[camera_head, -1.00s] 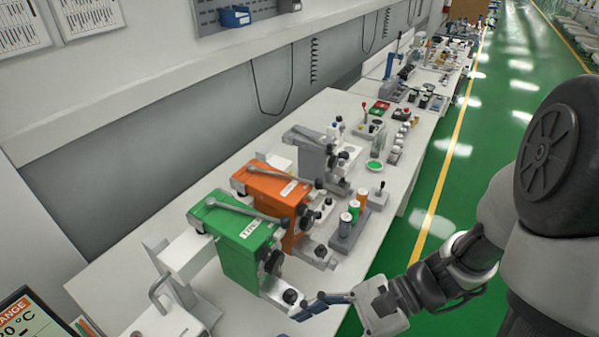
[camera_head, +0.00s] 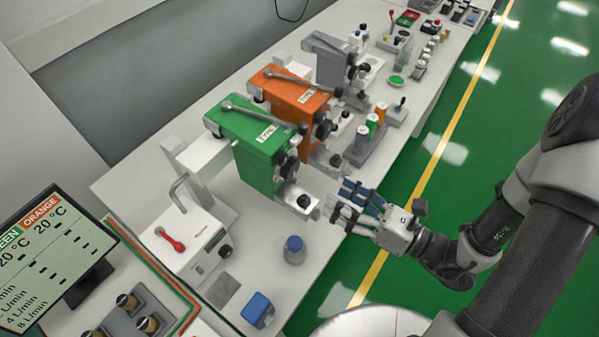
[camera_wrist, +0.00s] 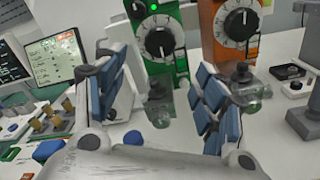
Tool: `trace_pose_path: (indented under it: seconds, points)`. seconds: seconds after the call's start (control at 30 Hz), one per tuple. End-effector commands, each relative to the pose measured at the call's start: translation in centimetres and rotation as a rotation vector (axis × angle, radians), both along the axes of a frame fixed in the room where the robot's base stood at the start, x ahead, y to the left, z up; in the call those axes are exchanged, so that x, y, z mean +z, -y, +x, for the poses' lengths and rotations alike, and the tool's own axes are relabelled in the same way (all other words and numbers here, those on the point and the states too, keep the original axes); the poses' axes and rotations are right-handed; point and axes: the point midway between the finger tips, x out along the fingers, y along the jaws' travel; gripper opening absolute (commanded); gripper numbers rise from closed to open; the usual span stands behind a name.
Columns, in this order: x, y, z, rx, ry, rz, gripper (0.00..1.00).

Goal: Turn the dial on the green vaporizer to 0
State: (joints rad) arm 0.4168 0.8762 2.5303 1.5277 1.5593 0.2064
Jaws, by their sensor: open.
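The green vaporizer (camera_head: 250,145) stands on the white bench, left of the orange one. In the wrist view its front (camera_wrist: 158,50) faces me, with a black dial (camera_wrist: 159,41) ringed by a white scale and a green light above. The dial's setting is too small to read. My gripper (camera_head: 345,205) is at the bench's front edge, just right of the green vaporizer's lower front knob. In the wrist view its blue-padded fingers (camera_wrist: 160,90) are spread wide and empty, with the green vaporizer between and beyond them.
An orange vaporizer (camera_head: 292,100) with its own dial (camera_wrist: 239,24) and a grey one (camera_head: 335,62) stand to the right. A bottle (camera_head: 294,252), a blue block (camera_head: 257,309), a white box with a red lever (camera_head: 190,245) and a screen (camera_head: 50,258) are near the left.

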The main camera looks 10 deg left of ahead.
Motion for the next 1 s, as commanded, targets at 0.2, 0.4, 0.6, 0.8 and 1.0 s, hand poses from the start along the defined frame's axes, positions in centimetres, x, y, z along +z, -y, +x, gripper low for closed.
trace_pose_path:
  seconds: [0.2,0.4,0.6,0.8,1.0]
  points:
    - [-0.1,-3.9,1.3,0.009,0.002,-0.001,0.65]
    - [-0.1,-7.2,2.7,0.007,0.002,-0.002,0.65]
    - [0.0,-9.6,3.6,0.005,0.002,-0.002,0.65]
    - [0.0,-10.5,4.1,0.001,0.002,0.0,0.65]
    - [0.0,-10.6,4.2,0.0,0.001,0.0,0.65]
